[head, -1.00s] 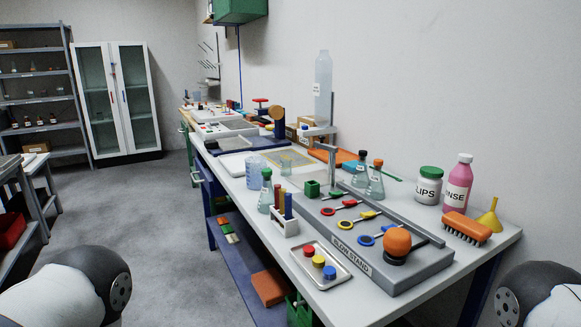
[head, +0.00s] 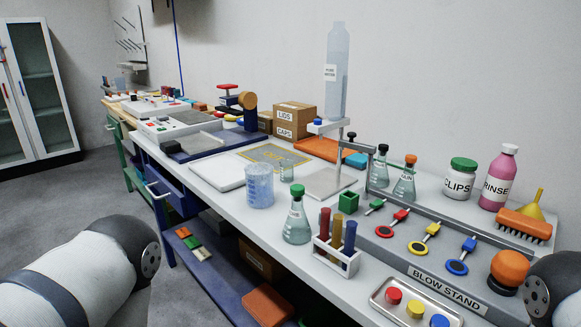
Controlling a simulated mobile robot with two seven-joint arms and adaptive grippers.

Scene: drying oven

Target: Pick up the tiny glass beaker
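A tiny clear glass beaker (head: 287,172) stands upright on the white workbench in the head view, near the front corner of a yellow-bordered mat (head: 274,155). A larger bluish graduated beaker (head: 260,187) stands just in front of it and to its left. The tiny beaker is faint against the bench, and its contents cannot be made out. Only rounded links of my two arms show at the lower left and lower right edges. Both grippers are out of view.
A green-capped flask (head: 297,222), a test tube rack (head: 337,258) and a green cube (head: 348,202) stand right of the beakers. A white board (head: 217,171) lies to the left. A stand with a tall bottle (head: 338,70) rises behind. The grey blow stand (head: 450,288) fills the right.

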